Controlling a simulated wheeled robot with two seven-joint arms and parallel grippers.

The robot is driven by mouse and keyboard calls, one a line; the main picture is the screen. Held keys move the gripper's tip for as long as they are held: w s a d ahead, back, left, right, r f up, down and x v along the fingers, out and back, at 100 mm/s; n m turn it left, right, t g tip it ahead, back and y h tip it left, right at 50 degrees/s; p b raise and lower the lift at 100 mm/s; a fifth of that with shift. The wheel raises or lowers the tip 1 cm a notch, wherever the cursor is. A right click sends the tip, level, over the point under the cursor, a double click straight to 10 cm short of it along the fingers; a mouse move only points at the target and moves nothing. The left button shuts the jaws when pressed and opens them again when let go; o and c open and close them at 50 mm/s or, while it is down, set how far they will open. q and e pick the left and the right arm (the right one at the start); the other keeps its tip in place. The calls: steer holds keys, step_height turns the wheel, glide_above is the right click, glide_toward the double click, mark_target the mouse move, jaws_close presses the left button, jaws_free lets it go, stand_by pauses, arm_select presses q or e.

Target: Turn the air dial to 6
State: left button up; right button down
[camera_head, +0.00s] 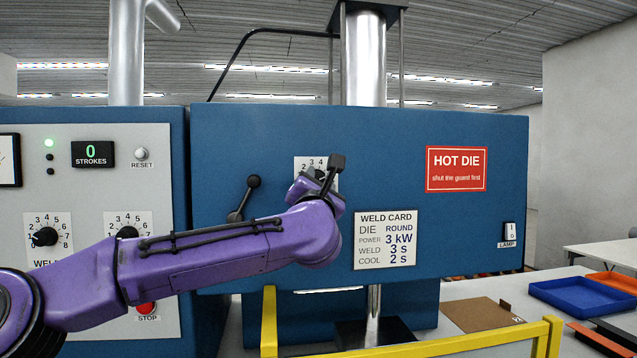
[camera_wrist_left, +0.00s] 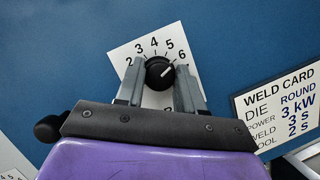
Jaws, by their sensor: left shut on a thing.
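The dial's white plate (camera_head: 301,163) is on the blue machine front, mostly hidden by my left gripper in the head view. In the left wrist view its black round knob (camera_wrist_left: 157,74) sits on the plate (camera_wrist_left: 126,54) with numbers 2 to 6 showing. The white mark on the knob points up and right, close to the 6. My left gripper (camera_wrist_left: 160,76) is shut around the knob, one finger on each side. It also shows in the head view (camera_head: 325,174). The dial's name is hidden. My right gripper is in neither view.
A black ball-ended lever (camera_head: 253,183) is just left of the dial. The weld card (camera_head: 385,240) is below right, and a red HOT DIE sign (camera_head: 457,169) is farther right. A yellow rail (camera_head: 470,341) stands in front. Two other dials (camera_head: 46,236) are on the left panel.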

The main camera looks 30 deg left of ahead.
arm_select(q)
steer(key=shift+m+h, duration=0.4)
steer(key=shift+m, duration=0.4)
steer(key=o, duration=1)
steer(key=shift+o, duration=0.2)
steer(key=b+v, duration=0.5)
steer(key=v, duration=0.5)
steer(key=shift+s, duration=0.25)
steer(key=shift+d, duration=0.2)
